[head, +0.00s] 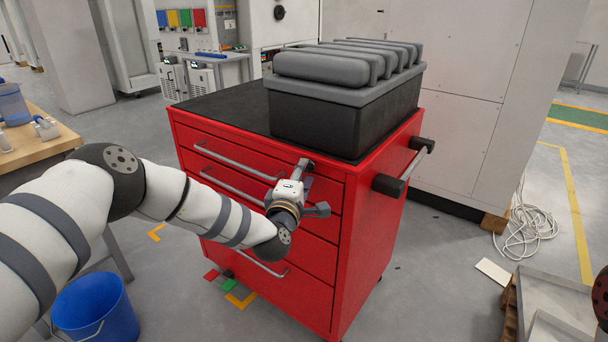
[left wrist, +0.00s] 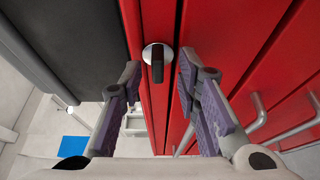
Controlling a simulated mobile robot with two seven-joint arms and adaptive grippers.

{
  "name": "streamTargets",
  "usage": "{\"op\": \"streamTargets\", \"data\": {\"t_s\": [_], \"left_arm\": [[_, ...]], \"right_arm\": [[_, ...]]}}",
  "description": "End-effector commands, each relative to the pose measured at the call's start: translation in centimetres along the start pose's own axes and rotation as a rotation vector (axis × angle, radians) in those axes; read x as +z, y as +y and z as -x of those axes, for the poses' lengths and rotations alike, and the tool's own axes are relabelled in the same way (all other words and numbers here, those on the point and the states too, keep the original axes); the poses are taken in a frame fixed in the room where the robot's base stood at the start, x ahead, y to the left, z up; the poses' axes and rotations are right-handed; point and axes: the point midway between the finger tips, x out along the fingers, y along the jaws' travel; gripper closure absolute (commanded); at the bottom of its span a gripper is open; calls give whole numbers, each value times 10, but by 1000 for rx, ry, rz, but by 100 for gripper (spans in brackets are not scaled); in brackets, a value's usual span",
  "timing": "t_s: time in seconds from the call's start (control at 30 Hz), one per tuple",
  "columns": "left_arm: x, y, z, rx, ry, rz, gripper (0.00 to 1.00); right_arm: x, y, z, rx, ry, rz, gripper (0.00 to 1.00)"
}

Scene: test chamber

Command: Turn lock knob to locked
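The lock knob (left wrist: 157,62) is a black handle on a round silver plate, set in the front of the red cabinet (head: 262,217) near its top. In the left wrist view its handle runs up and down the picture, roughly along the drawer edges. My left gripper (head: 313,187) is at the upper right of the drawer front and hides the knob in the head view. In the left wrist view the left gripper (left wrist: 160,69) is open, with one finger on each side of the knob and gaps between. My right gripper is not in view.
A black case with grey padded bars (head: 320,115) stands on the cabinet top. Drawer handles (head: 238,160) stick out left of the gripper, and a side push handle (head: 405,170) on the right. A blue bucket (head: 95,310) is on the floor at lower left.

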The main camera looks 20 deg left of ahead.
Motion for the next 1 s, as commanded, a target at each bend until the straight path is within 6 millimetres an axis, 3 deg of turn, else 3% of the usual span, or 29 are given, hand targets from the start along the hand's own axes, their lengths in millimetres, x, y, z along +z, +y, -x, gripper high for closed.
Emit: {"op": "streamTargets", "data": {"t_s": [0.3,0.43,0.47,1.0], "left_arm": [[1,3,-6,2,-1,1,70],[1,2,-6,2,-1,0,97],[1,2,-6,2,-1,0,100],[1,-1,-6,40,-2,-98,100]], "right_arm": [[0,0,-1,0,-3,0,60],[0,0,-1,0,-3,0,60],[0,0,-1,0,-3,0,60],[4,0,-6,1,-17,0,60]]}}
